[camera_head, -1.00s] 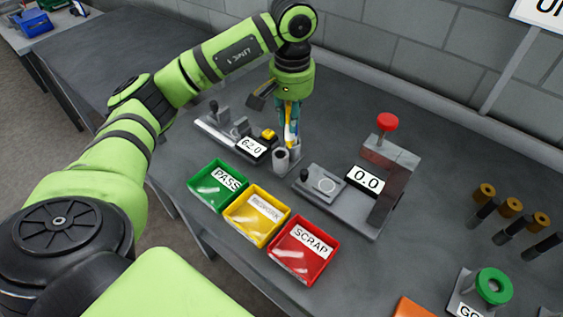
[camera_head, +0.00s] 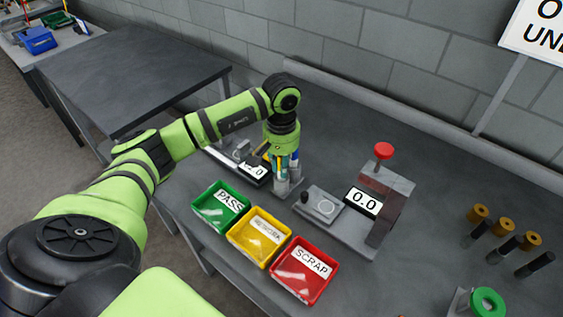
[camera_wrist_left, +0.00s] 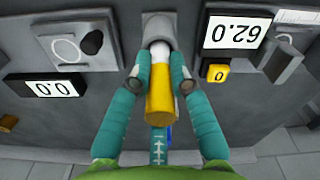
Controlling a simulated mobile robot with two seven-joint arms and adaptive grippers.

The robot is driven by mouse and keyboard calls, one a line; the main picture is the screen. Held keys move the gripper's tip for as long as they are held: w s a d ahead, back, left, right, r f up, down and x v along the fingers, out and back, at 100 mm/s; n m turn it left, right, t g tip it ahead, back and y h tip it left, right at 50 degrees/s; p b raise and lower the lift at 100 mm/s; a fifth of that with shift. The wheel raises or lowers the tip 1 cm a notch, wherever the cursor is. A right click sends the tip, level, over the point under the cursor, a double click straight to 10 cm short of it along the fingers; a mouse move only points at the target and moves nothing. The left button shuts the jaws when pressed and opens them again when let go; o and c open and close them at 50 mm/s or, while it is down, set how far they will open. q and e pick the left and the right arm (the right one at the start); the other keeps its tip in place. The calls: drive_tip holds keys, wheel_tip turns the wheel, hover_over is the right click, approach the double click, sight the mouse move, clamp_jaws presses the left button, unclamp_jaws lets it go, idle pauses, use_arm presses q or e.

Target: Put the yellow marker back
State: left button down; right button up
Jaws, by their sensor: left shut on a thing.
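The yellow marker (camera_wrist_left: 160,98) is held between the teal fingers of my left gripper (camera_wrist_left: 160,68) in the left wrist view. Its white end points at the mouth of the grey cup-shaped holder (camera_wrist_left: 157,24) and overlaps it there. I cannot tell how deep the end sits. In the head view my left gripper (camera_head: 281,178) points down right over the holder (camera_head: 283,189), and its fingers hide most of the marker. My right gripper is not in view.
A press with a 0.0 display (camera_head: 363,201) stands to the right. Green PASS (camera_head: 206,212), yellow (camera_head: 240,241) and red SCRAP (camera_head: 290,282) trays lie in front.

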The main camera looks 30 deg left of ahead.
use_arm(q)
drive_tip(key=shift+f+b, duration=0.25)
drive_tip(key=shift+b, duration=0.05)
drive_tip(key=c, duration=1.4)
unclamp_jaws()
drive_tip(key=shift+r, duration=0.1)
drive_tip(key=shift+r, duration=0.15)
wheel_tip(320, 180, up, 10)
drive_tip(key=b, duration=0.3)
drive_tip(key=shift+r, duration=1.05)
